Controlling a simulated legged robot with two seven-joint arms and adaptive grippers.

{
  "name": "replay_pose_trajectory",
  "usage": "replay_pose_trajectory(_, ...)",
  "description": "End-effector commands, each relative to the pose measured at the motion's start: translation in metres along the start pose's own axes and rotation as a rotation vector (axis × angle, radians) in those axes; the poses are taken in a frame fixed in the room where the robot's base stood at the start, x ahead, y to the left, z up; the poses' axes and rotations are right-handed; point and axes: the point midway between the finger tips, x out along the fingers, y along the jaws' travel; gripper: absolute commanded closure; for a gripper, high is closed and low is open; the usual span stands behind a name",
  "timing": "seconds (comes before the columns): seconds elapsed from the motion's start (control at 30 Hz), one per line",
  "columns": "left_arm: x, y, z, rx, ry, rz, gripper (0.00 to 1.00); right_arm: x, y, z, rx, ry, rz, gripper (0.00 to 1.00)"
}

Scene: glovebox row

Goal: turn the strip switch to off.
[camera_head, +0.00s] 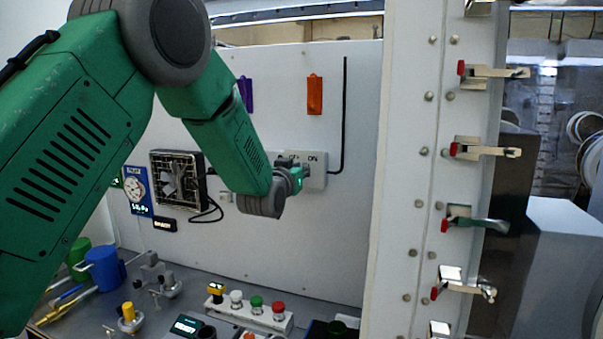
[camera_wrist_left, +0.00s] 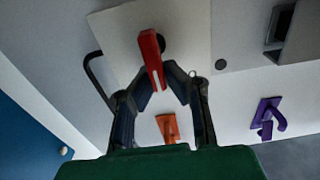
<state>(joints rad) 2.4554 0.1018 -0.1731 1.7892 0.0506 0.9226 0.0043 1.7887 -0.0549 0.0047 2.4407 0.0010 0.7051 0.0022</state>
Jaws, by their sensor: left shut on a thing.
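The strip switch is a pale box (camera_head: 318,172) on the white back wall, with the word ON readable on its face. My left gripper (camera_head: 298,179) is at the box and hides its left part in the head view. In the left wrist view the switch plate (camera_wrist_left: 110,32) carries a red lever handle (camera_wrist_left: 151,58). My left gripper (camera_wrist_left: 163,84) has its two fingers closed in on the lever from both sides. The lever itself is hidden in the head view. My right gripper is in neither view.
Orange (camera_head: 314,95) and purple (camera_head: 246,93) hooks are on the wall, near a black cable (camera_head: 344,120). A fan unit (camera_head: 176,180) is left of my gripper. A button box (camera_head: 250,312) stands below. A white post (camera_head: 410,200) with several clamps is at right.

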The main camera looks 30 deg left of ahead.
Motion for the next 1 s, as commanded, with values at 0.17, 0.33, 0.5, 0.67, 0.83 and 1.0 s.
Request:
replay_pose_trajectory(0.17,-0.003,0.001,0.012,0.003,-0.027,0.002,0.69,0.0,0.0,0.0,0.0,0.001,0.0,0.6)
replay_pose_trajectory(0.33,-0.002,0.001,0.008,0.003,-0.019,0.002,0.69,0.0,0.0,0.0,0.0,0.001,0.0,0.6)
replay_pose_trajectory(0.5,-0.003,0.001,0.006,0.003,-0.014,0.002,0.69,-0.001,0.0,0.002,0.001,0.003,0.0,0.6)
replay_pose_trajectory(0.67,-0.019,0.001,0.006,0.003,-0.016,0.002,0.69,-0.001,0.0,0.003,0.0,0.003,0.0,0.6)
replay_pose_trajectory(0.83,-0.055,0.0,0.006,0.003,-0.017,0.002,0.69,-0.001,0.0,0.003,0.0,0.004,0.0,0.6)
replay_pose_trajectory(1.0,-0.089,0.0,0.007,0.003,-0.018,0.002,0.69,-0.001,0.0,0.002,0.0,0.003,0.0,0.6)
